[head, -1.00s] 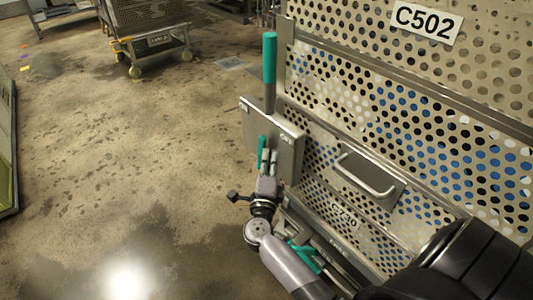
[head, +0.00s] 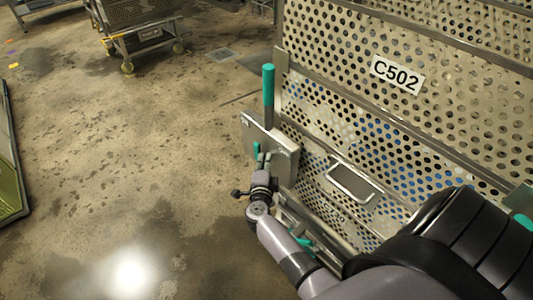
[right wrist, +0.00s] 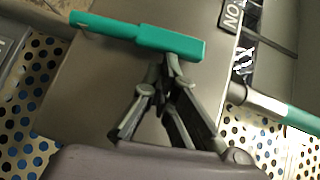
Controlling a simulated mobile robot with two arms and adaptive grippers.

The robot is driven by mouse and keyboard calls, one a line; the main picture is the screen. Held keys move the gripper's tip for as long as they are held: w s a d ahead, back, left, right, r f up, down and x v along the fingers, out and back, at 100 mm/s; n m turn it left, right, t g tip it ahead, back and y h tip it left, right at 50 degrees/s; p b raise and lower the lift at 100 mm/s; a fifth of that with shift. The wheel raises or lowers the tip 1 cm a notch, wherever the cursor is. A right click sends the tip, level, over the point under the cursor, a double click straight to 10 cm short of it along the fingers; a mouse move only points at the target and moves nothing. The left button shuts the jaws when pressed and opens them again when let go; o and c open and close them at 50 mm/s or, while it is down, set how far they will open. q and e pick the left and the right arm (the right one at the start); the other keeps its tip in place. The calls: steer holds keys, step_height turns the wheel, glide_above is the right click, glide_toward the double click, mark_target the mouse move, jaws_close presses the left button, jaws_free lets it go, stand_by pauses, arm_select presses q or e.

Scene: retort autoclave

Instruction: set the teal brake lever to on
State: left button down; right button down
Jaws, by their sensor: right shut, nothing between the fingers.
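The teal brake lever (head: 257,149) is on a grey steel plate (head: 285,150) at the left corner of a perforated cart. In the right wrist view the lever (right wrist: 140,35) lies across the plate (right wrist: 85,85), its thicker end to the right. A label (right wrist: 232,15) reading "ON", upside down, is near that end. My right gripper (head: 263,160) is shut and empty. In the right wrist view its fingertips (right wrist: 168,62) meet at the thick end's lower edge; whether they touch I cannot tell. My left gripper is out of view.
A tall teal-topped handle (head: 268,85) rises just behind the plate; it also shows in the right wrist view (right wrist: 300,118). The perforated cart wall (head: 440,110), marked C502, fills the right. Wet floor (head: 130,150) on the left is open. Another cart (head: 140,35) stands far back.

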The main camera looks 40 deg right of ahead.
steer(key=shift+w+r+p, duration=0.25)
steer(key=shift+w+p, duration=0.1)
steer(key=shift+p, duration=0.05)
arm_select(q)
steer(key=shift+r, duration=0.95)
arm_select(e)
steer(key=shift+w+a, duration=0.1)
steer(key=shift+w, duration=0.35)
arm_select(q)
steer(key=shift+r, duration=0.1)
